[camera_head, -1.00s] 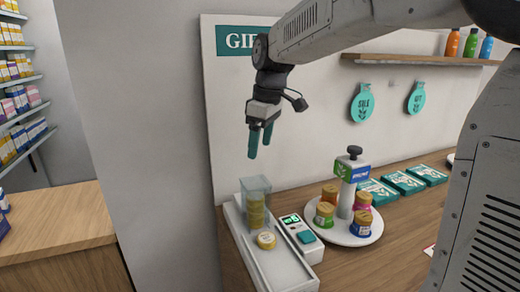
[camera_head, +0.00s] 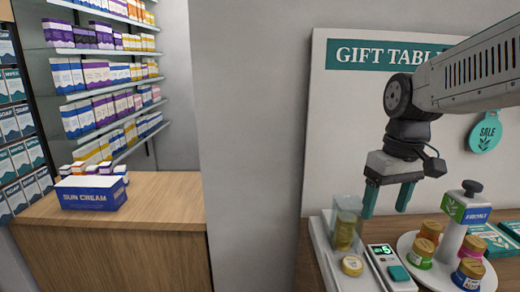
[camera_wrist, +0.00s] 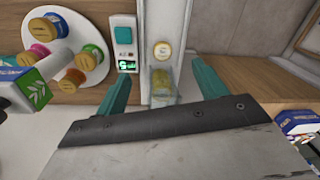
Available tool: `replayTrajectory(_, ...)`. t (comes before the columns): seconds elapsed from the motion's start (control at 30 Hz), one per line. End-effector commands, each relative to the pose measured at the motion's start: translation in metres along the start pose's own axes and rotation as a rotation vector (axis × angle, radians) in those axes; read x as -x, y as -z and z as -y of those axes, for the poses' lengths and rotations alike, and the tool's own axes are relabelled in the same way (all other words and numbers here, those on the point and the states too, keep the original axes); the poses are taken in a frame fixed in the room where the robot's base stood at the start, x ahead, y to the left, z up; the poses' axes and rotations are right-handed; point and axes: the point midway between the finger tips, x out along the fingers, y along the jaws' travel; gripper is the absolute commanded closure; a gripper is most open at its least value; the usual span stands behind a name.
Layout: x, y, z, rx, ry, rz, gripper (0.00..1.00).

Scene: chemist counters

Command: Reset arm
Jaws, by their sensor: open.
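My gripper (camera_head: 388,199) hangs from my arm above the gift table, fingers pointing down. Its two teal fingers are apart with nothing held between them. In the wrist view my gripper (camera_wrist: 160,88) is open too, with a clear dispenser (camera_wrist: 162,86) of gold-coloured discs seen between the fingers. In the head view this dispenser (camera_head: 345,225) stands just left of and below the fingers. One gold disc (camera_head: 352,265) lies in front of it.
A small device with a green display (camera_head: 392,268) sits beside the disc. A round white stand (camera_head: 408,246) holds several gold-lidded jars. A sun cream box (camera_head: 91,192) is on the left counter (camera_head: 165,195), before stocked shelves. A wall separates the counters.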

Motion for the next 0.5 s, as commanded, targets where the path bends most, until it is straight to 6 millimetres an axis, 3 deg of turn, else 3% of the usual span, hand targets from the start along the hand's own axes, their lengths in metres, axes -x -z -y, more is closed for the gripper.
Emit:
replayTrajectory(0.1,-0.007,-0.053,0.012,-0.115,-0.017,0.004,0.29)
replayTrajectory(0.3,-0.028,-0.134,0.029,-0.270,-0.048,-0.013,0.29)
replayTrajectory(0.4,-0.037,-0.162,0.035,-0.295,-0.060,-0.034,0.29)
replayTrajectory(0.5,-0.041,-0.177,0.039,-0.292,-0.068,-0.060,0.29)
